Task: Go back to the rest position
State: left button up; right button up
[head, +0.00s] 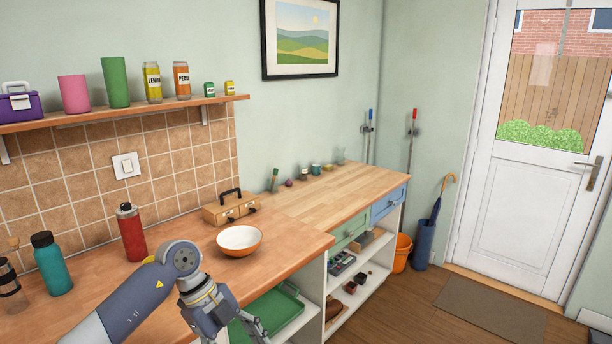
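My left arm comes in from the lower left, in front of the wooden worktop (285,258). It bends at a grey joint, and my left gripper (258,328) points down at the bottom edge of the head view. The gripper is near the worktop's front edge, close to a green tray (275,312) in the open unit below. Its fingers are partly cut off and small, so I cannot tell whether they are open or shut. I see nothing clearly held in it. My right gripper is not in view.
An orange-and-white bowl (239,241), a red bottle (131,232), a teal bottle (51,263) and a small wooden drawer box (230,207) stand on the worktop. A shelf (110,114) hangs above.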

pick_arm(q)
jog(key=w+d+f+n+t+h, duration=0.3)
jog(key=d+f+n+t+h, duration=0.15)
jog(key=d+f+h, duration=0.5)
jog(key=s+a+f+n+t+y, duration=0.2)
jog(key=a+f+n+t+y, duration=0.3)
jog(key=f, duration=0.7)
jog(key=s+a+f+n+t+y, duration=0.2)
jog(key=a+f+n+t+y, duration=0.2)
jog(key=a+f+n, duration=0.65)
jog(key=s+a+f+g+y, duration=0.2)
jog(key=s+f, duration=0.7)
jog(key=s+a+f+g+y, duration=0.2)
jog(key=s+f, duration=0.7)
jog(key=s+f+n+g+y, duration=0.1)
jog(key=s+f+g, duration=0.2)
jog(key=s, duration=1)
jog(key=s+a+f+n+g+y, duration=0.1)
jog(key=s+f+g, duration=0.3)
jog(key=s, duration=1)
jog(key=shift+f, duration=0.4)
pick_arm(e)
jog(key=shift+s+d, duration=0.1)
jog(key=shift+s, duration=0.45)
